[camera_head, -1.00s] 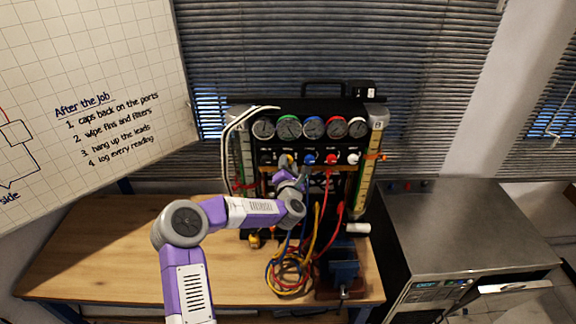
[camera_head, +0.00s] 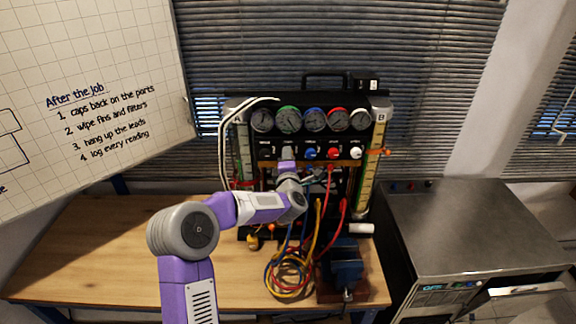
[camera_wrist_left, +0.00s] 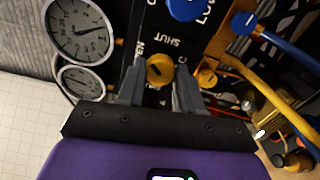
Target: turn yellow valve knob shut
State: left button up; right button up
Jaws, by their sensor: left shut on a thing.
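The yellow valve knob (camera_wrist_left: 160,70) sits on the black panel of the gauge rig (camera_head: 340,139), beside printed lettering that includes "SHUT". My left gripper (camera_wrist_left: 159,78) has one finger on each side of the knob and is shut on it. In the head view my left gripper (camera_head: 287,154) is at the knob row below the green-rimmed gauge and hides the yellow knob. The knob's exact angle is hard to read. My right gripper is in neither view.
Blue (camera_head: 310,153), red (camera_head: 333,153) and white (camera_head: 356,153) knobs stand close to the right. Coloured hoses (camera_head: 290,276) hang down and coil on the wooden bench (camera_head: 110,250). A blue vise (camera_head: 346,262) stands at the bench's right. The bench's left side is clear.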

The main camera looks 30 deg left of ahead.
pick_arm(q)
jog(key=shift+m+b, duration=1.15)
jog(key=shift+m, duration=4.05)
jog(key=o, duration=1)
jog(key=shift+o, duration=0.2)
jog(key=shift+s+d, duration=0.1)
